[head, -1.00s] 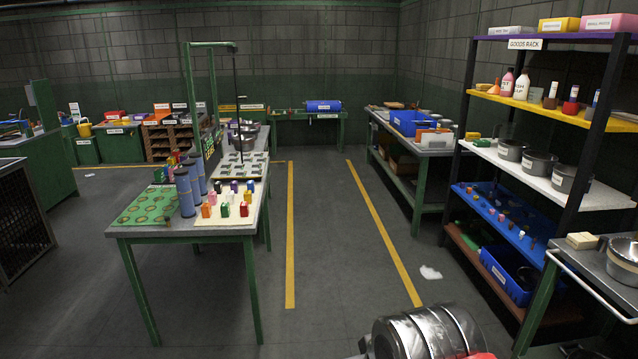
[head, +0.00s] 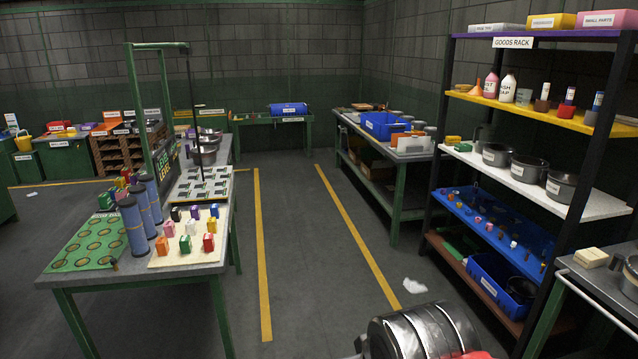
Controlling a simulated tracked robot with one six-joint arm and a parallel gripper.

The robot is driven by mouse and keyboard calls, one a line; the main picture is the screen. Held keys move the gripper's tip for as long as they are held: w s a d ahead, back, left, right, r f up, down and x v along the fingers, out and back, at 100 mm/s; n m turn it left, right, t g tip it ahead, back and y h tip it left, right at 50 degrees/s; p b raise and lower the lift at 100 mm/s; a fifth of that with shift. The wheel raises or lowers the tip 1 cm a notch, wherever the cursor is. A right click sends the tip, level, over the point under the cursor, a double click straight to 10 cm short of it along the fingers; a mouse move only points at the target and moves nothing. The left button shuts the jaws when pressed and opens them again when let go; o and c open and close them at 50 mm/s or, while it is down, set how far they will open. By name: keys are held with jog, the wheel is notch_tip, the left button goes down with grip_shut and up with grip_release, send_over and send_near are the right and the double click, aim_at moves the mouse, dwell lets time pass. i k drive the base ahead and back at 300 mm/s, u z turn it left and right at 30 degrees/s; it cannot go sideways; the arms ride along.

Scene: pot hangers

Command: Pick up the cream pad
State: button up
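A small cream pad (head: 591,257) lies on the grey top of a metal cart (head: 606,284) at the right edge of the head view. It is block-shaped, beside a round metal pan (head: 628,276) that the frame edge cuts off. My gripper is not in view. Only a shiny rounded part of my own arm shows at the bottom, well to the left of the pad.
A goods rack (head: 480,100) with pots and bottles stands behind the cart. A workbench (head: 130,270) with blue cylinders and coloured blocks is at left. A white patch (head: 414,285) lies on the floor. Grey floor is clear between the yellow lines.

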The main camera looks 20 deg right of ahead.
aim_at(591, 257)
jog(key=z, duration=0.15)
jog(key=i, duration=0.75)
jog(key=z, duration=0.5)
jog(key=i, duration=0.75)
jog(key=z, duration=0.75)
jog(key=i, duration=0.8)
jog(key=z, duration=0.8)
jog(key=i, duration=1.2)
jog(key=z, duration=0.4)
